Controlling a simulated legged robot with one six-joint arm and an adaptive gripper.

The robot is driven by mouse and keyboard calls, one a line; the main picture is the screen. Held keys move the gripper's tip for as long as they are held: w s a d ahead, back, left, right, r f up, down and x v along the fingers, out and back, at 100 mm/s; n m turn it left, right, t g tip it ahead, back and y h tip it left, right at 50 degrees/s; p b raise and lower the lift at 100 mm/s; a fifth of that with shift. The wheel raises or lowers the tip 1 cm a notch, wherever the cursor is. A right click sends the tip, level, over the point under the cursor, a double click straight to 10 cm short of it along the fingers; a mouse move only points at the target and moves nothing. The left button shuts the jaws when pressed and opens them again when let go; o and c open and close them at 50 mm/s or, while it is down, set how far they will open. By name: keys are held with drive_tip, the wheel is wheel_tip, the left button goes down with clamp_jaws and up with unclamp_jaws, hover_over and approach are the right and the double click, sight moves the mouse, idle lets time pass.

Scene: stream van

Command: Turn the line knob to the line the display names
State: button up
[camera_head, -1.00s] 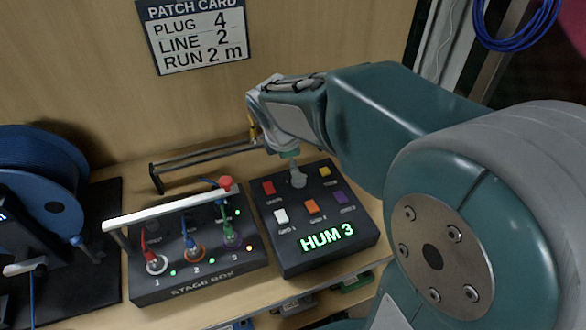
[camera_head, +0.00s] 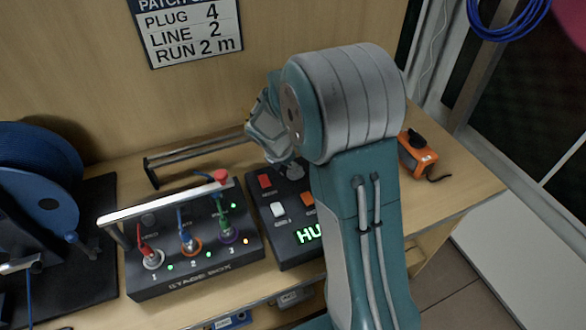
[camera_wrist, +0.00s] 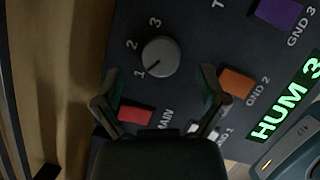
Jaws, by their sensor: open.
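The line knob (camera_wrist: 160,57) is a round grey dial on the dark control box (camera_wrist: 190,25) in the wrist view. Its pointer mark faces lower left, towards the printed 1; 2 and 3 are printed further round. The green display (camera_wrist: 286,98) reads HUM 3; my arm covers most of it in the head view, leaving "HU" (camera_head: 308,233). My gripper (camera_wrist: 162,84) is open and empty, its fingertips apart below the knob in the wrist view. Contact with the knob cannot be made out. In the head view my arm hides the fingertips.
Red (camera_wrist: 135,115), orange (camera_wrist: 236,84) and purple (camera_wrist: 278,12) buttons lie around the knob. A stage box (camera_head: 195,255) with plugged cables and a white bar stands left of the control box. The wall's patch card (camera_head: 188,30) reads PLUG 4, LINE 2, RUN 2 m. An orange device (camera_head: 416,155) lies right.

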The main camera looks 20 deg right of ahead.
drive_tip(key=shift+x, duration=1.25)
drive_tip(key=c, duration=1.2)
drive_tip(key=shift+o, duration=0.2)
